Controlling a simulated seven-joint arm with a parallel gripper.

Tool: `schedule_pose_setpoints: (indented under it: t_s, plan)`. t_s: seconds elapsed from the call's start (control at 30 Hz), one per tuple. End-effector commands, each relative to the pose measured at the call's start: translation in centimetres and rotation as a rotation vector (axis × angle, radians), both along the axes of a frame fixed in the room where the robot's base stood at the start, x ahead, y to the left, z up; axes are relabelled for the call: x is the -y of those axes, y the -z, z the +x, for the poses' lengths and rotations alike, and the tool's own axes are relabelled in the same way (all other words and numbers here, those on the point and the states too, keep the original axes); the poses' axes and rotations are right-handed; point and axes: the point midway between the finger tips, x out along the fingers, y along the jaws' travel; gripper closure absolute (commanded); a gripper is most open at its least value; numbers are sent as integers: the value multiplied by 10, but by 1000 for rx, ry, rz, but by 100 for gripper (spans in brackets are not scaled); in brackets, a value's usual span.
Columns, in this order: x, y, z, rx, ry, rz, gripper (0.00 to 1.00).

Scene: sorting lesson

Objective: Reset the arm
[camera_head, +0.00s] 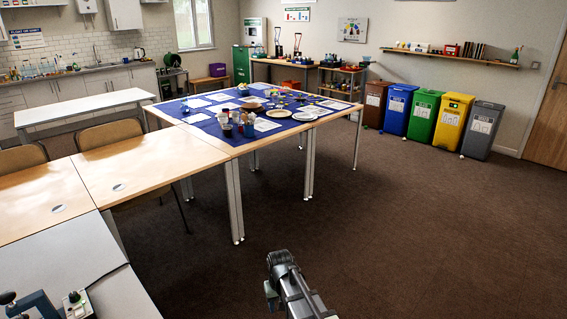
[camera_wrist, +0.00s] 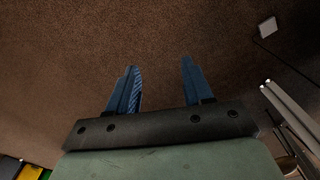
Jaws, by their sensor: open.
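My gripper (camera_wrist: 160,82) shows in the wrist view with its two blue fingers spread apart. Nothing is between them, and only brown carpet lies beyond. In the head view, part of my arm (camera_head: 292,287) shows at the bottom centre, over the open floor; the fingertips cannot be made out there. My arm is clear of the tables and touches nothing that I can see.
A table with a blue cloth (camera_head: 233,139) holds papers, plates and cups. Wooden-topped tables (camera_head: 148,160) stand at left. Several coloured bins, including a green bin (camera_head: 423,117), line the right wall. Brown carpet (camera_head: 400,220) is free at centre and right.

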Motion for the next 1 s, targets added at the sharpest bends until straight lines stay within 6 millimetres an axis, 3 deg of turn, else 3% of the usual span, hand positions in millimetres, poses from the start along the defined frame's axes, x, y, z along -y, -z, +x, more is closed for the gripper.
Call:
schedule_pose_setpoints:
  t_s: [0.03, 0.2, 0.5, 0.67, 1.0]
  plan:
    - [24, 4, -11, -3, 32, -1, 49]
    - [88, 17, -33, -1, 125, -1, 49]
    - [158, 31, -68, 0, 238, 0, 49]
    - [184, 35, -86, 1, 285, 0, 49]
    - [182, 85, -126, -104, 281, -15, 49]
